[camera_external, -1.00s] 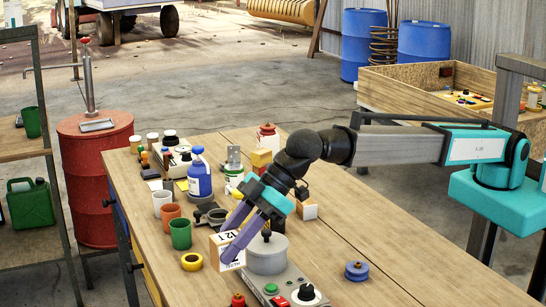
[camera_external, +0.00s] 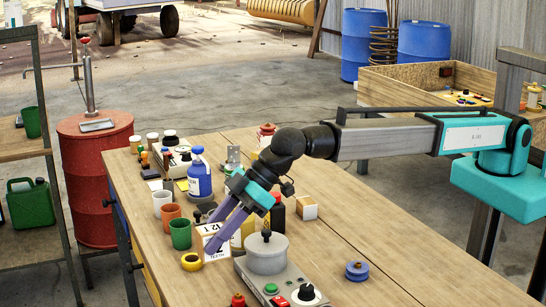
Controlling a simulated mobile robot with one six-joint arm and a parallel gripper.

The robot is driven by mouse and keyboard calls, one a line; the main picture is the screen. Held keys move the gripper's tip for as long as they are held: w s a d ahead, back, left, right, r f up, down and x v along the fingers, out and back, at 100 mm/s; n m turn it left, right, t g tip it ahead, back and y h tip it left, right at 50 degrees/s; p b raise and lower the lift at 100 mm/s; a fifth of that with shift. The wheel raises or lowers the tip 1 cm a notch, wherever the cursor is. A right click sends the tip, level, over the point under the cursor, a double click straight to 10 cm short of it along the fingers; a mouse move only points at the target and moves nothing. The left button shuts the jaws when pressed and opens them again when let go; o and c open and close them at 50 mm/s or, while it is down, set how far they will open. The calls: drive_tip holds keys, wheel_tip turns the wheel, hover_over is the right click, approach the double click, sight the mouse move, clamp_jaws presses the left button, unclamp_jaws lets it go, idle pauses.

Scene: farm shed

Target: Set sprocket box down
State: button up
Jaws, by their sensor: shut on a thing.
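The sprocket box (camera_external: 210,231) is a small white and tan carton with dark print, including "12 T" and "TEETH". My gripper (camera_external: 215,246), with purple fingers, is shut on it. The fingers cross the front of the box and hide part of its label. The box is upright, at or just above the wooden workbench (camera_external: 350,262); I cannot tell whether its base touches the top. It is close beside a yellow ring (camera_external: 191,262) and a green cup (camera_external: 180,234).
A grey hotplate-like device (camera_external: 266,254) with a pot stands just right of the box. Cups, a blue jug (camera_external: 199,180) and jars crowd the bench behind. A blue spool (camera_external: 357,271) and a small box (camera_external: 307,208) are to the right. The bench's right side is mostly clear.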

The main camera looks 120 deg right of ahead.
sight(215, 259)
drive_tip(key=shift+f+p, duration=0.75)
drive_tip(key=shift+f, duration=2.3)
drive_tip(key=shift+f+p, duration=0.5)
drive_tip(key=shift+f, duration=1.35)
drive_tip(key=shift+f, duration=0.2)
drive_tip(key=o, duration=1.2)
drive_tip(key=shift+r, duration=0.2)
drive_tip(key=b+v, duration=0.2)
drive_tip(key=v, duration=1)
drive_tip(key=shift+b, duration=0.35)
drive_tip(key=shift+f, duration=0.1)
